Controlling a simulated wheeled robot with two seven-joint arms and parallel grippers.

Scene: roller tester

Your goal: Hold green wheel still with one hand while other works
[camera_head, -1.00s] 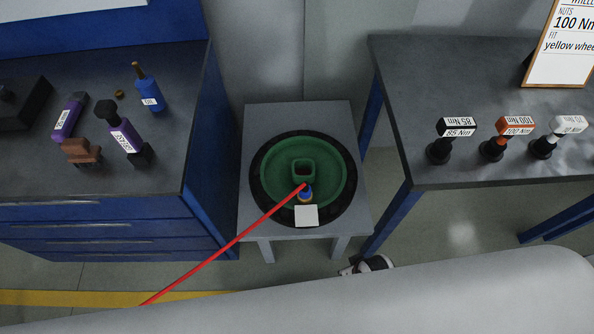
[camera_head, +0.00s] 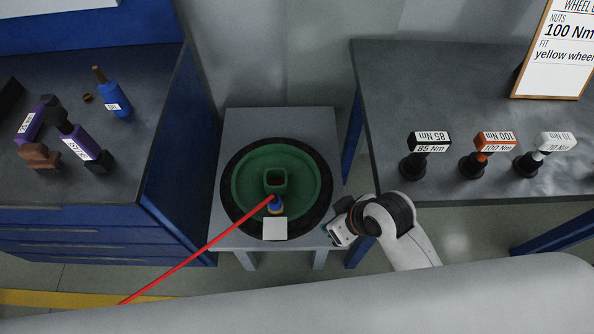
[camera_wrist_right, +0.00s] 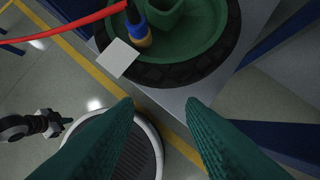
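The green wheel (camera_head: 306,177) with its black tyre lies flat on a small grey stand (camera_head: 322,125) in the head view. A raised square green hub stands at its middle. My right gripper (camera_head: 328,229) is at the tyre's lower right edge in the head view. In the right wrist view its two teal fingers (camera_wrist_right: 160,103) are spread with nothing between them, and the wheel (camera_wrist_right: 205,30) lies beyond the tips. A small dark and teal piece at the left of that view looks like my left gripper (camera_wrist_right: 46,122); its opening is too small to tell.
A red hose (camera_head: 200,249) runs to a blue and yellow fitting (camera_head: 275,206) beside the hub, with a white tag (camera_head: 275,229). Tools stand on the left bench (camera_head: 150,165). The right table (camera_head: 400,75) holds labelled 85, 100 and 70 Nm tools and a sign.

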